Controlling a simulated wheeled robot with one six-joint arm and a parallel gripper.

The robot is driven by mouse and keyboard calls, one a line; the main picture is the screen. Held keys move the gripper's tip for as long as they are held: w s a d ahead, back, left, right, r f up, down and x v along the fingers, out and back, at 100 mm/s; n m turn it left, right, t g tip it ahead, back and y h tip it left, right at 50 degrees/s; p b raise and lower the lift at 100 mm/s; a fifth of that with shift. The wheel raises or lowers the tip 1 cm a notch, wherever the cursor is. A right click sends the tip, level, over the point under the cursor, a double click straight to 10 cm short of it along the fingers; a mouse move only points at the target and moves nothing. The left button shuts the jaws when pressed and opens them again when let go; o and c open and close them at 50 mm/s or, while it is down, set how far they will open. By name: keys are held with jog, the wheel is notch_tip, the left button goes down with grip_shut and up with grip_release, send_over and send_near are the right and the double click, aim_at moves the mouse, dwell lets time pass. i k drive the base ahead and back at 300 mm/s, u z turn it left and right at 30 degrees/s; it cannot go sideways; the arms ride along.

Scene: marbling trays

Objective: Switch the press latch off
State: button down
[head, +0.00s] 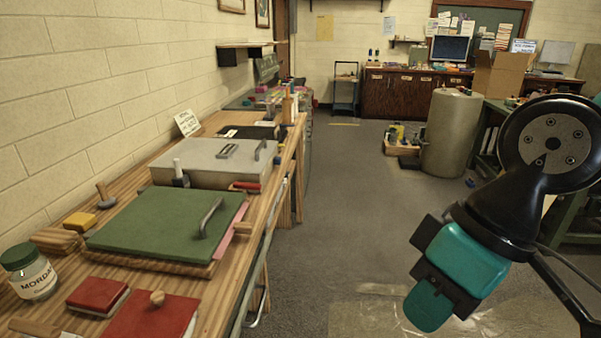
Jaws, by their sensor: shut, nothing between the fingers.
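A grey metal box with a flat lid (205,168) sits on the wooden bench along the left wall; it may be the press. A small dark fitting (228,151) lies on its lid, and a bar handle (260,149) stands at the lid's right. A red-ended lever (245,186) shows at the box's front right corner. I cannot tell which of these is the latch, or its position. My gripper (428,307), with teal fingers, is shut and empty. It hangs over the floor at the lower right, well apart from the bench.
A green board with a handle (165,228) lies nearer on the bench, with red blocks (97,295) and a jar (33,275) in front. A rail (263,240) runs along the bench's edge. The floor (350,215) between bench and gripper is clear. A grey drum (452,135) stands beyond.

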aim_at(238, 185)
jog(key=u, duration=0.05)
jog(key=i, duration=1.15)
jog(key=u, duration=0.7)
